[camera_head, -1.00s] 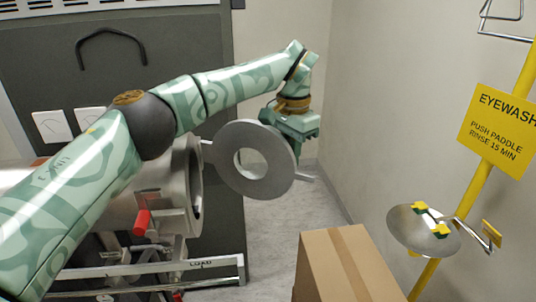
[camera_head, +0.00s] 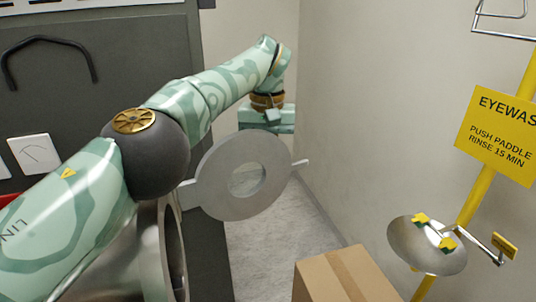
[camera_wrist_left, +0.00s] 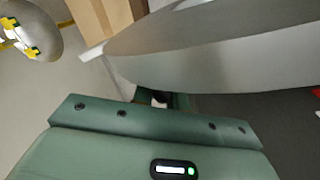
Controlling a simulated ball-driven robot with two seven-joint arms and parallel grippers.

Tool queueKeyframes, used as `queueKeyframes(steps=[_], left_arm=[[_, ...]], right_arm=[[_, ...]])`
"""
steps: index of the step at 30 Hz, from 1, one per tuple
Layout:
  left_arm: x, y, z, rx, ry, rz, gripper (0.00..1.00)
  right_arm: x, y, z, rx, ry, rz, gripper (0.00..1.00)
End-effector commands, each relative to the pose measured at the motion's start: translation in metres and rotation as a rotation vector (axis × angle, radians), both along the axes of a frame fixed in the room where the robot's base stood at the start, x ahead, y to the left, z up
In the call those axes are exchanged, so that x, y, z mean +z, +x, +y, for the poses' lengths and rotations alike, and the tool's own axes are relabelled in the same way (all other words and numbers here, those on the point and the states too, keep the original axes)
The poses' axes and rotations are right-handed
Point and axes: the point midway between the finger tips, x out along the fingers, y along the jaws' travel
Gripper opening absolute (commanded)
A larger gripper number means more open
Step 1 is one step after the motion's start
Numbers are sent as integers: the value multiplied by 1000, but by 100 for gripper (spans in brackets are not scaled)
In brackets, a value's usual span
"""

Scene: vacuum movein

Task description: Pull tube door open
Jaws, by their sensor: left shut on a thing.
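The tube door (camera_head: 215,185) is a flat grey metal disc with a round hole in its middle. It stands swung open, clear of the tube mouth, to the right of the metal tube (camera_head: 120,268) in the head view. A short handle end (camera_head: 301,163) sticks out at its right edge. My left gripper (camera_head: 267,120) is at the far side of the door, and its fingertips are hidden there. In the left wrist view the gripper (camera_wrist_left: 160,98) is shut at the door's edge (camera_wrist_left: 220,60), on the door's handle, mostly hidden. My right gripper is not in view.
A cardboard box (camera_head: 345,277) stands on the floor at the lower middle. A yellow eyewash stand with a metal bowl (camera_head: 410,245) and sign (camera_head: 497,135) is at the right. A dark grey cabinet (camera_head: 110,75) is behind the tube. Bare floor lies between door and wall.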

Motion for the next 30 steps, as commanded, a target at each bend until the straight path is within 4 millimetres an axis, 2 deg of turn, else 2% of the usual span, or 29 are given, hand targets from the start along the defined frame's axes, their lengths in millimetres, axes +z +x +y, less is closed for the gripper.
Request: queueKeyframes(steps=[17,18,19,30], left_arm=[[-3,-1,2,34,-1,10,0],[-3,-1,2,34,0,10,25],[-3,-1,2,33,0,10,32],[-2,-1,1,31,0,5,32]], right_arm=[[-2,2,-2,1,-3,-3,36],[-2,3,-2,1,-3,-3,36],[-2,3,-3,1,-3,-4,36],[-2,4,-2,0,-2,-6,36]])
